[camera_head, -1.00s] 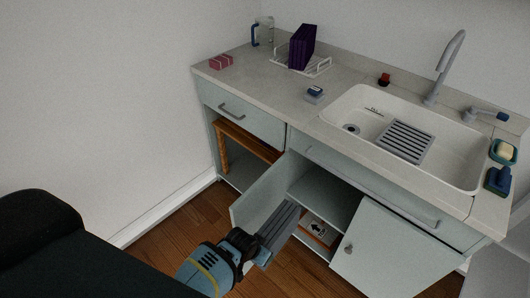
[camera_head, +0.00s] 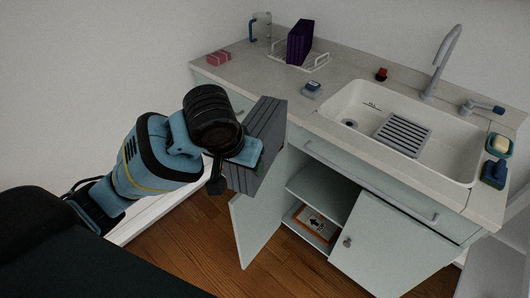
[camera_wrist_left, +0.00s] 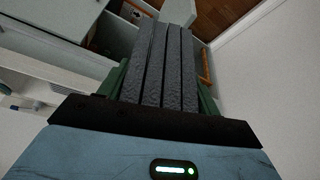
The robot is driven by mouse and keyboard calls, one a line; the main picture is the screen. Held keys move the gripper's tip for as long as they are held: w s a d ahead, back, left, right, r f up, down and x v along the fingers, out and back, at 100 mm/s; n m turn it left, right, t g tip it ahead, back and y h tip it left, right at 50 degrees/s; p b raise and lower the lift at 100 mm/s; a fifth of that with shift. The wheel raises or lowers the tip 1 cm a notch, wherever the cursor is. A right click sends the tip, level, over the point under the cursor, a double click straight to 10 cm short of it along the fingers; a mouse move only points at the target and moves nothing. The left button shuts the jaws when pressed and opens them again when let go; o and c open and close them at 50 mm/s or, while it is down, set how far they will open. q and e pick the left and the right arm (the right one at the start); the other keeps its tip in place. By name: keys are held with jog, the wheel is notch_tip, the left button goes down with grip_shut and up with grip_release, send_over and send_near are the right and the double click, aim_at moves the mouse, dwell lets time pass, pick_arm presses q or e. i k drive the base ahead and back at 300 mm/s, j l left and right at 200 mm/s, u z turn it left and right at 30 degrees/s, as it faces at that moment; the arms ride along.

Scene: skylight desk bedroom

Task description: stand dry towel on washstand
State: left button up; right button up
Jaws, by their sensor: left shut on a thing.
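My left gripper (camera_head: 246,158) is shut on a grey folded towel (camera_head: 262,140) and holds it upright in the air, in front of the washstand's left part. In the left wrist view the grey towel (camera_wrist_left: 165,62) sits between the green fingers, its folds running away from the gripper. The washstand (camera_head: 290,92) has a pale grey top with a white sink (camera_head: 352,107). A purple folded towel (camera_head: 300,42) stands in a white wire rack (camera_head: 320,62) at the back left of the top. My right gripper is not in view.
On the top are a pink block (camera_head: 219,57), a glass jug (camera_head: 261,28), a small blue-and-white item (camera_head: 312,89) and a red-capped item (camera_head: 381,74). A tap (camera_head: 440,65) rises behind the sink. Cabinet doors (camera_head: 388,245) stand open below. Counter between pink block and rack is clear.

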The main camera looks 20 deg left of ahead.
aim_at(279, 81)
jog(key=i+j, duration=0.1)
jog(key=j, duration=0.6)
jog(key=i+j+z, duration=0.1)
jog(key=j, duration=0.6)
jog(key=z, duration=1.1)
jog(key=i+j, duration=0.35)
jog(key=j, duration=0.2)
